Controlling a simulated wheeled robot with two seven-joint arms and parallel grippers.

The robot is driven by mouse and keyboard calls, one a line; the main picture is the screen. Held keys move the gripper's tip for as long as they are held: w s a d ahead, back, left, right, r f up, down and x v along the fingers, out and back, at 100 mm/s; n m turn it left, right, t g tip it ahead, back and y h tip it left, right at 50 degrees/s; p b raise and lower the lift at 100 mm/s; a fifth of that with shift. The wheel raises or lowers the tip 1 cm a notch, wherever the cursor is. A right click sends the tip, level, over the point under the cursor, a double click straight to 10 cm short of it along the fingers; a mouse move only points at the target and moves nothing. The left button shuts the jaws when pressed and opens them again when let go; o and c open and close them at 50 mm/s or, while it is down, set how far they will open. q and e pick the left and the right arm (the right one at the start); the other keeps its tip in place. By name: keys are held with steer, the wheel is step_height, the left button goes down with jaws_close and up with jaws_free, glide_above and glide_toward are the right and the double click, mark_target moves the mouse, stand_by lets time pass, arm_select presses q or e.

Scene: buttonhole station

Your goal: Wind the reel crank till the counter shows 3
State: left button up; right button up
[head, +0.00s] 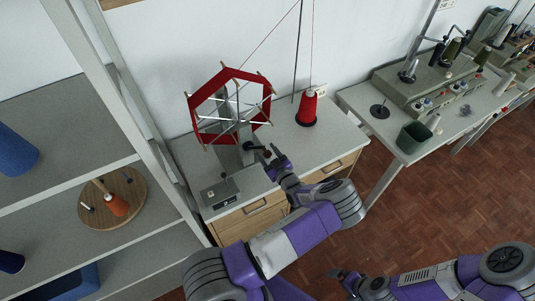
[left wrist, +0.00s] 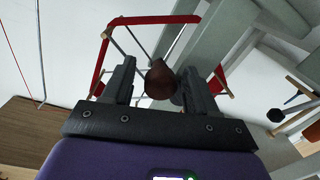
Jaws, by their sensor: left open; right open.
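The red six-sided reel (head: 264,104) with white spokes stands on a grey post on the cabinet top. Its red frame also shows behind the fingers in the left wrist view (left wrist: 103,55). My left gripper (head: 270,156) is open beside the post, at the crank. The brown crank knob (left wrist: 161,80) appears between its two fingers in the left wrist view; I cannot tell whether they touch it. The counter box (head: 220,193) sits at the cabinet's front left, its digits too small to read. My right gripper (head: 343,273) is open and empty, low over the floor.
A red thread cone (head: 307,108) stands right of the reel, with thread running upward. A shelf (head: 60,180) with spools stands close on the left. A sewing bench (head: 410,145) with a dark bin (head: 412,137) is on the right.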

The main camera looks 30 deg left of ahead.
arm_select(q)
steer(key=shift+d, duration=0.15)
steer(key=b+v, duration=0.1)
steer(key=v, duration=0.5)
steer(key=shift+d, duration=0.1)
steer(key=shift+s+d, duration=0.35)
steer(key=shift+d, duration=0.15)
